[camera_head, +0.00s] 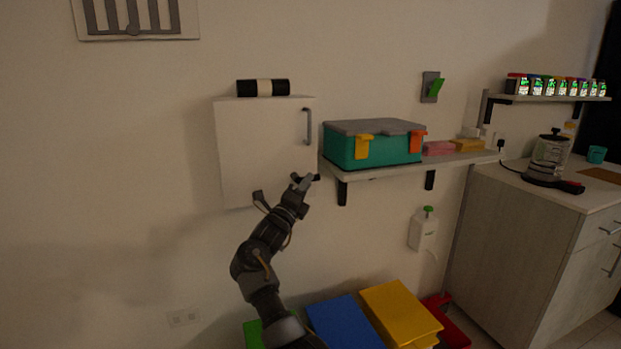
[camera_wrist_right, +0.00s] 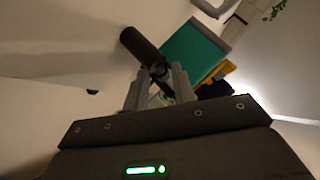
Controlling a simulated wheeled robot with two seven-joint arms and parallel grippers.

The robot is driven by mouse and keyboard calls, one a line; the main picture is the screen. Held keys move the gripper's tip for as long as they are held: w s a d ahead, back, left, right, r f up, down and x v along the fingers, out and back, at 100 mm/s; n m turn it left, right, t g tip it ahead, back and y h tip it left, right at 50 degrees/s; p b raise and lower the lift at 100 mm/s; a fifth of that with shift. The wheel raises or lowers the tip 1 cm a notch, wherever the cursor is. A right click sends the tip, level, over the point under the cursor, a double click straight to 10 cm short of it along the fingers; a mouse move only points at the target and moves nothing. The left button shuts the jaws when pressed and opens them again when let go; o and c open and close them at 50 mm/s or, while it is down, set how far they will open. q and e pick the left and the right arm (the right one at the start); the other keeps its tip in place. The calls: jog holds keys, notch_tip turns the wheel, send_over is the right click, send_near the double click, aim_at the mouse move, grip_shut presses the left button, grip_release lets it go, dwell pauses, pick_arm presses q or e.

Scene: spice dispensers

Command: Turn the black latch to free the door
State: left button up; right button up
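A white wall cabinet (camera_head: 258,145) hangs in the head view, its door shut, with a grey handle (camera_head: 307,126) at the upper right. The black latch (camera_head: 317,177) appears as a small dark piece by the cabinet's lower right corner. In the wrist view the latch (camera_wrist_right: 143,48) is a dark rounded bar. My right gripper (camera_head: 306,180) reaches up to it from below. Its fingers (camera_wrist_right: 159,85) stand apart, with the latch's near end at or between their tips. I cannot tell whether they press on it. My left gripper is in no view.
A teal case (camera_head: 378,149) with yellow and orange clasps sits on the shelf (camera_head: 385,172) right of the cabinet. A black and white roll (camera_head: 263,88) lies on the cabinet. Blue (camera_head: 343,325) and yellow (camera_head: 400,312) boxes stand below.

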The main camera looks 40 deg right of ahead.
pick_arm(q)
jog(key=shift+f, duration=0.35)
pick_arm(e)
jog(key=shift+x, duration=1.55)
grip_shut()
